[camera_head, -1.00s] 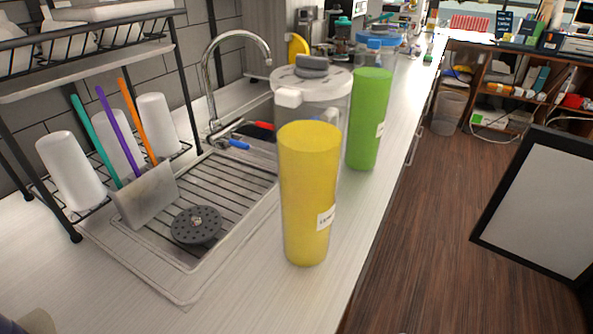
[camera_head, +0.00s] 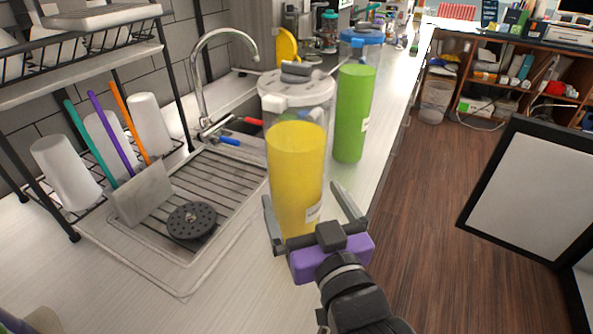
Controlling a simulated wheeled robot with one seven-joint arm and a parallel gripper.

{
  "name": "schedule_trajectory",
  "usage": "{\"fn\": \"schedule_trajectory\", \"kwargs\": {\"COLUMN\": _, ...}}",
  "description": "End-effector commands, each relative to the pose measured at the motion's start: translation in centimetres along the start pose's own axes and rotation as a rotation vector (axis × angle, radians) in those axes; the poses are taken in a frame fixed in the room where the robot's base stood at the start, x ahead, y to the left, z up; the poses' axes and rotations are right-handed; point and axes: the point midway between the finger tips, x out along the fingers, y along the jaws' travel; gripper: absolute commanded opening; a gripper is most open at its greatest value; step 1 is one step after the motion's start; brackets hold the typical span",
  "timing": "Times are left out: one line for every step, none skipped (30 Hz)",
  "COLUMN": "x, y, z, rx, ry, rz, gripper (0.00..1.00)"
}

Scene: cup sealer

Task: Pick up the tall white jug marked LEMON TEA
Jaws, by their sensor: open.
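A tall yellow container (camera_head: 295,165) with a small white label stands upright on the counter near its right edge. Its label is too small to read surely; I see no tall white jug clearly marked LEMON TEA. My gripper (camera_head: 302,195) is open and empty in front of it, one finger at each side of its lower part in the picture. Whether they touch it I cannot tell. A clear jug with a white lid (camera_head: 285,88) stands behind, partly hidden by the yellow container. A tall green container (camera_head: 352,115) stands farther back to the right.
A sink drainer (camera_head: 222,185) with a round black strainer (camera_head: 192,220) lies to the left. A dish rack with white cups (camera_head: 66,172) and a holder with coloured sticks (camera_head: 140,197) stand farther left. A clear jug with a blue lid (camera_head: 362,38) stands at the back.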

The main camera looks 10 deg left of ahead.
Motion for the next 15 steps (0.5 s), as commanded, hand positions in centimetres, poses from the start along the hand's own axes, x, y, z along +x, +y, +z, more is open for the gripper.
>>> {"fn": "schedule_trajectory", "kwargs": {"x": 0.6, "y": 0.0, "z": -0.3, "rx": -0.001, "ry": 0.000, "rz": 0.000, "gripper": 1.00}}
{"fn": "schedule_trajectory", "kwargs": {"x": 0.9, "y": 0.0, "z": -0.4, "rx": -0.002, "ry": 0.001, "rz": 0.001, "gripper": 1.00}}
{"fn": "schedule_trajectory", "kwargs": {"x": 1.5, "y": 0.0, "z": -0.5, "rx": -0.002, "ry": 0.002, "rz": 0.001, "gripper": 1.00}}
{"fn": "schedule_trajectory", "kwargs": {"x": 2.0, "y": 0.0, "z": -0.5, "rx": -0.002, "ry": 0.001, "rz": 0.001, "gripper": 1.00}}
{"fn": "schedule_trajectory", "kwargs": {"x": 2.4, "y": 0.0, "z": -0.6, "rx": -0.002, "ry": 0.001, "rz": 0.001, "gripper": 1.00}}
{"fn": "schedule_trajectory", "kwargs": {"x": 3.0, "y": 0.0, "z": -0.7, "rx": -0.001, "ry": 0.000, "rz": 0.001, "gripper": 1.00}}
{"fn": "schedule_trajectory", "kwargs": {"x": 3.4, "y": -0.1, "z": -0.6, "rx": -0.002, "ry": 0.001, "rz": 0.000, "gripper": 1.00}}
{"fn": "schedule_trajectory", "kwargs": {"x": 3.8, "y": -0.1, "z": -0.5, "rx": -0.002, "ry": 0.001, "rz": 0.000, "gripper": 1.00}}
{"fn": "schedule_trajectory", "kwargs": {"x": 4.2, "y": -0.1, "z": -0.5, "rx": -0.001, "ry": 0.002, "rz": 0.000, "gripper": 1.00}}
{"fn": "schedule_trajectory", "kwargs": {"x": 4.4, "y": -0.1, "z": -0.4, "rx": 0.000, "ry": 0.001, "rz": 0.000, "gripper": 1.00}}
{"fn": "schedule_trajectory", "kwargs": {"x": 4.6, "y": -0.1, "z": -0.4, "rx": 0.000, "ry": 0.001, "rz": 0.000, "gripper": 1.00}}
{"fn": "schedule_trajectory", "kwargs": {"x": 4.8, "y": -0.1, "z": -0.4, "rx": 0.000, "ry": 0.002, "rz": 0.000, "gripper": 1.00}}
{"fn": "schedule_trajectory", "kwargs": {"x": 4.9, "y": -0.1, "z": -0.4, "rx": 0.000, "ry": 0.002, "rz": 0.000, "gripper": 1.00}}
{"fn": "schedule_trajectory", "kwargs": {"x": 4.9, "y": -0.1, "z": -0.4, "rx": 0.000, "ry": 0.002, "rz": 0.000, "gripper": 1.00}}
{"fn": "schedule_trajectory", "kwargs": {"x": 4.9, "y": -0.1, "z": -0.3, "rx": 0.000, "ry": 0.002, "rz": 0.000, "gripper": 1.00}}
